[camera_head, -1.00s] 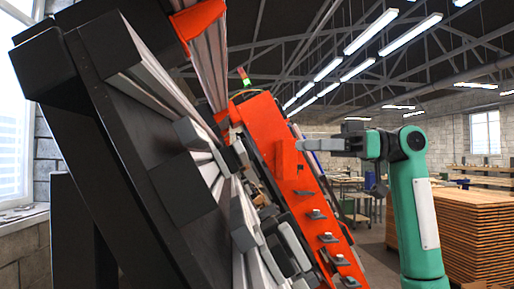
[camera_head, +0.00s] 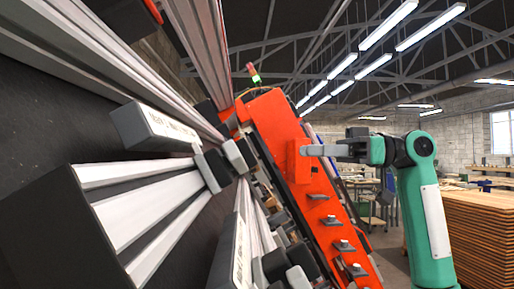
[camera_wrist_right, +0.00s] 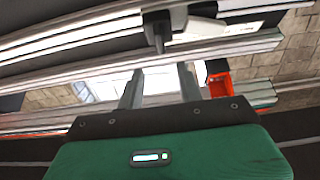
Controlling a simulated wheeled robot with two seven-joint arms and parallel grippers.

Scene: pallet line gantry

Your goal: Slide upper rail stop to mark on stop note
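My left gripper is not in view.
The orange machine column (camera_head: 325,215) carries several small brackets. A second label (camera_head: 240,255) and more blocks (camera_head: 285,268) are below the upper stop. Stacked wooden boards (camera_head: 480,230) stand at right. The dark gantry panel (camera_head: 45,120) fills the left.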

